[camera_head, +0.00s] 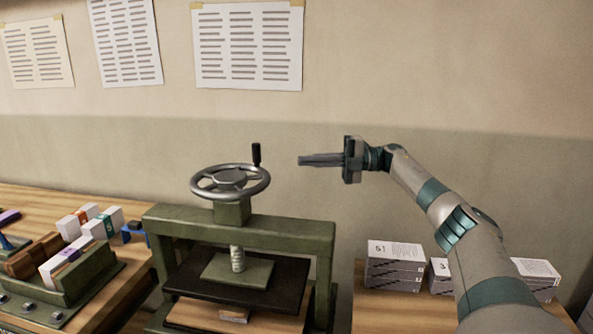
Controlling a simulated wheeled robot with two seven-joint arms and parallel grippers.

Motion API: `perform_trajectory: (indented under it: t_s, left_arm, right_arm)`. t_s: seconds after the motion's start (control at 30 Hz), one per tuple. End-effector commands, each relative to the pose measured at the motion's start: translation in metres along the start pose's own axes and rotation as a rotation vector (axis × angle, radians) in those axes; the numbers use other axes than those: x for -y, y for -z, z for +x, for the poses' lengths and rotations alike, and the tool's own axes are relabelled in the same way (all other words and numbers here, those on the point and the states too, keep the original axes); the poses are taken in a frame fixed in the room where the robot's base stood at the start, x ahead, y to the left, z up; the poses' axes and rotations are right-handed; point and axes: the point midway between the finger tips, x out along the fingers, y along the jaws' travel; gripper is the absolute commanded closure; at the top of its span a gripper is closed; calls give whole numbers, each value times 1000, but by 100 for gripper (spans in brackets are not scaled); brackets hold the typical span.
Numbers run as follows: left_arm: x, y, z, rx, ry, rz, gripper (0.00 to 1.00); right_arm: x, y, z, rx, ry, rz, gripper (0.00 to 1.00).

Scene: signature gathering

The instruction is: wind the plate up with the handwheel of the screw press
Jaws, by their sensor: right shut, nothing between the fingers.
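The screw press has a green frame (285,228) with a grey handwheel (263,184) on top. The wheel's dark upright handle (256,154) stands at its back right rim. A threaded screw (238,259) runs down to a green block on the dark plate (292,280). Below the plate is a wooden board with a small pale block (233,315) on it; a clear gap shows between plate and board. My right gripper (300,160) is shut and empty, pointing left, to the right of the handle and apart from it. My left gripper is not in view.
Stacks of printed sheets (393,268) stand on the right wooden table, below my right arm. A green fixture (85,285) with several small bundles sits on the left table (130,275). Printed papers (247,45) hang on the wall. The space above the wheel is free.

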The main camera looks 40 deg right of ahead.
Motion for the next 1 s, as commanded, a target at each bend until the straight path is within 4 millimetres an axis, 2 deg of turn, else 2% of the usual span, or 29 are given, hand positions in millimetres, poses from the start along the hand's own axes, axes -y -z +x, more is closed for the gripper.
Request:
perform_trajectory:
  t_s: [0.3, 0.53, 1.0]
  left_arm:
    - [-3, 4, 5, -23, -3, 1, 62]
    - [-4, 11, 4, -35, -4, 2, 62]
    - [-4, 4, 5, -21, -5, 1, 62]
  right_arm:
    - [0, -7, -17, -1, 0, 0, 100]
    - [0, -7, -18, -1, 1, 0, 100]
    - [0, -7, -17, -1, 0, 0, 100]
